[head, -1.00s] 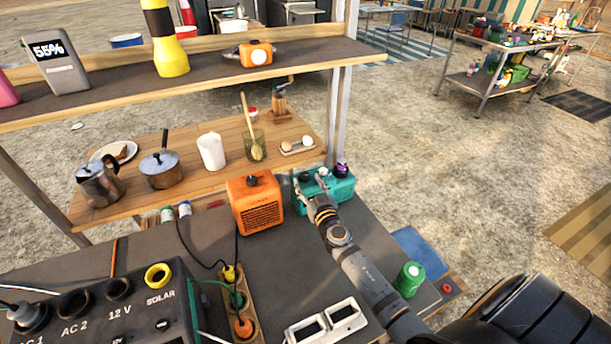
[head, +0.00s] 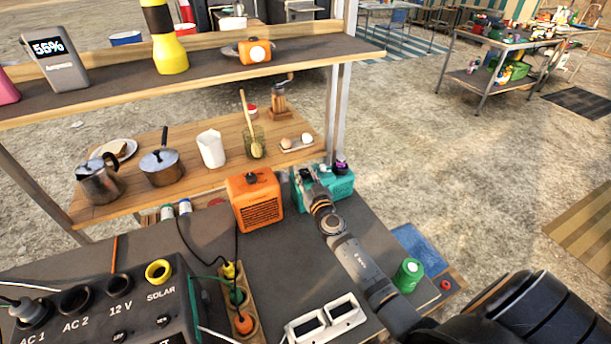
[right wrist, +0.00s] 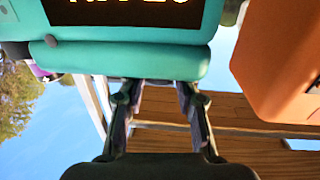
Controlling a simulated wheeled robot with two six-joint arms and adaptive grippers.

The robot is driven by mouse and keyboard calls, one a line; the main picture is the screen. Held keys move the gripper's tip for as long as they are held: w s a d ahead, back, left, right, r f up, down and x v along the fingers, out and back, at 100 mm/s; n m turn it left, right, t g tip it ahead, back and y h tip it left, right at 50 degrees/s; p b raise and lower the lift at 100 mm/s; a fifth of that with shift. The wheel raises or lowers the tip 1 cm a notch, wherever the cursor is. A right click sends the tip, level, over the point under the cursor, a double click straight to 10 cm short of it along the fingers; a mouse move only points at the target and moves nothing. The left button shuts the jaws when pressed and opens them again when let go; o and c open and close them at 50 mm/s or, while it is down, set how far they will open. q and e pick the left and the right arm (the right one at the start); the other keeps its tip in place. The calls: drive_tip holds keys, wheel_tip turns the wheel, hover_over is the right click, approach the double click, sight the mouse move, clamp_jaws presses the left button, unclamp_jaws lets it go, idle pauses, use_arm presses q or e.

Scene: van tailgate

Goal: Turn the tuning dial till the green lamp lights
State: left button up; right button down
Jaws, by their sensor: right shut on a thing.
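The teal radio (head: 341,187) stands at the far edge of the grey counter, right of the orange box. In the right wrist view the radio (right wrist: 130,62) is upside down, its dark display (right wrist: 125,12) cut off by the top edge. I see no lit green lamp. My left gripper is out of view.
The orange box (head: 256,203) stands close left of the radio. A power station (head: 95,310), a socket strip (head: 238,300) and cables fill the near left. A green canister (head: 408,275) stands beside my right arm. A shelf (head: 190,85) overhangs the back left.

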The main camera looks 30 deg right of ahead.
drive_tip(key=m+h+b, duration=0.1)
drive_tip(key=m+g+h+b, duration=0.1)
drive_tip(key=h+b, duration=0.1)
drive_tip(key=m+h+b, duration=0.1)
drive_tip(key=b, duration=0.1)
drive_tip(key=shift+w+a+f+h, duration=0.15)
drive_tip(key=shift+a+f+h, duration=0.15)
drive_tip(key=shift+f, duration=0.1)
drive_tip(key=shift+r+m+g+h+b, duration=0.3)
drive_tip(key=shift+g+h+b, duration=0.1)
drive_tip(key=shift+b, duration=0.1)
drive_tip(key=shift+r, duration=0.1)
drive_tip(key=c, duration=1)
unclamp_jaws()
drive_tip(key=shift+o, duration=0.2)
drive_tip(key=v, duration=0.7)
drive_tip(key=shift+s, duration=0.25)
drive_tip(key=shift+a, duration=0.1)
